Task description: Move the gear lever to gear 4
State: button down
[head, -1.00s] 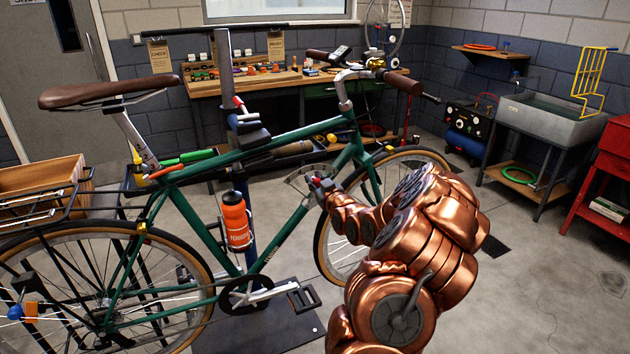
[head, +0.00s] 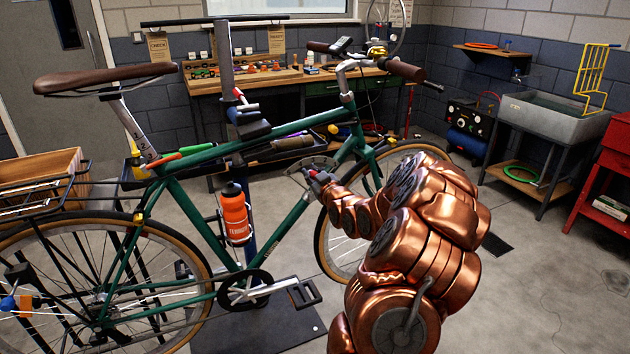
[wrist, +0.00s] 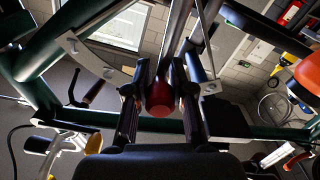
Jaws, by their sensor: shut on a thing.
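The gear lever has a red knob (wrist: 160,98) and a metal stem running up from it in the wrist view. My gripper (wrist: 160,85) is shut on the lever, with one dark finger on each side of the knob. In the head view my gripper (head: 316,179) is at the green bike frame, and its fingers mostly hide the lever. A pale curved gear plate (head: 312,165) shows just behind the fingers. It also shows in the wrist view (wrist: 92,60), left of the lever. Its gear marks are too small to read.
The green bicycle (head: 290,215) stands with an orange bottle (head: 235,213) on its frame, left of my gripper. The front wheel (head: 330,255) is close to my arm. A workbench (head: 275,80) with small parts is behind. Open floor lies to the right.

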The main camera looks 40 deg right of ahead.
jog(key=n+b, duration=0.1)
jog(key=a+b, duration=0.1)
jog(key=b, duration=0.1)
jog(key=n+b, duration=0.1)
jog(key=shift+w+a+f+n+b, duration=0.25)
jog(key=shift+w+a+n+b, duration=0.05)
jog(key=shift+a+b, duration=0.1)
jog(key=shift+r, duration=0.1)
jog(key=c, duration=1)
grip_release()
jog(key=shift+s, duration=0.1)
jog(key=v, duration=1.1)
jog(key=shift+s+a, duration=0.15)
jog(key=shift+s, duration=0.2)
